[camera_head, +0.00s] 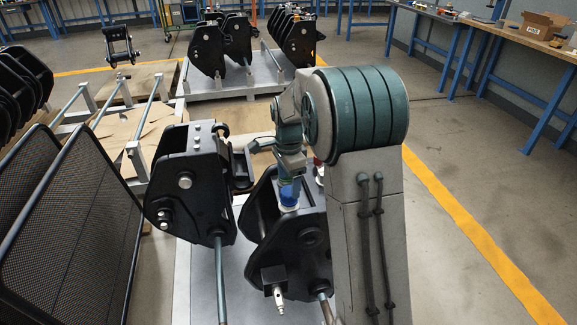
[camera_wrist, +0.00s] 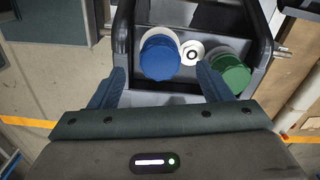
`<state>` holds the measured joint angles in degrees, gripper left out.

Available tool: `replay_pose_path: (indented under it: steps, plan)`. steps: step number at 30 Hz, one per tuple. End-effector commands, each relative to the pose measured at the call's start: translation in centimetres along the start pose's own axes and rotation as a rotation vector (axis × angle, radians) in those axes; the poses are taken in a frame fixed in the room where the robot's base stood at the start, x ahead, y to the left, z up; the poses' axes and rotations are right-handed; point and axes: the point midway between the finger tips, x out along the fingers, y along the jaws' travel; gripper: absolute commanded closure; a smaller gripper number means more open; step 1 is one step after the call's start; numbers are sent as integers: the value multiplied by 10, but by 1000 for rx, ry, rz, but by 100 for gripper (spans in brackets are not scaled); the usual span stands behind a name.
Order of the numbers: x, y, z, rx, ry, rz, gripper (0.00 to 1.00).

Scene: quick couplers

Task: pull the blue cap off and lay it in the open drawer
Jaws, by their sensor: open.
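The blue cap (camera_wrist: 160,60) is a round disc in the wrist view, seated in a dark coupler housing (camera_wrist: 125,40). It lies between and just beyond my fingertips, and I see no clear grip on it. In the head view the blue cap (camera_head: 289,197) is a small patch at the top of the black coupler, right under my gripper (camera_head: 288,183). My gripper is open, with one finger on each side in the wrist view (camera_wrist: 160,75). I cannot make out the open drawer for sure in either view.
A green cap (camera_wrist: 231,76) sits right of the blue one, with a white ring-shaped fitting (camera_wrist: 191,52) between them. Another black coupler (camera_head: 185,175) stands close on the left. Black mesh panels (camera_head: 75,225) fill the lower left. Floor is clear at right.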

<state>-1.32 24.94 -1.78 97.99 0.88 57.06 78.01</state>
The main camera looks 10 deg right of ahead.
Motion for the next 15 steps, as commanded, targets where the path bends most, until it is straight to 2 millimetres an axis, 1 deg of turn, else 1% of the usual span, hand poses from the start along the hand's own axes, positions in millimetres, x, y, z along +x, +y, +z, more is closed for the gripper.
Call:
replay_pose_path:
  steps: [1,6,10,15]
  plan:
    - [12,1,0,0,-1,5,28]
    - [35,0,0,-1,0,3,28]
    - [44,0,0,-1,1,1,28]
    - [47,0,0,-1,1,0,28]
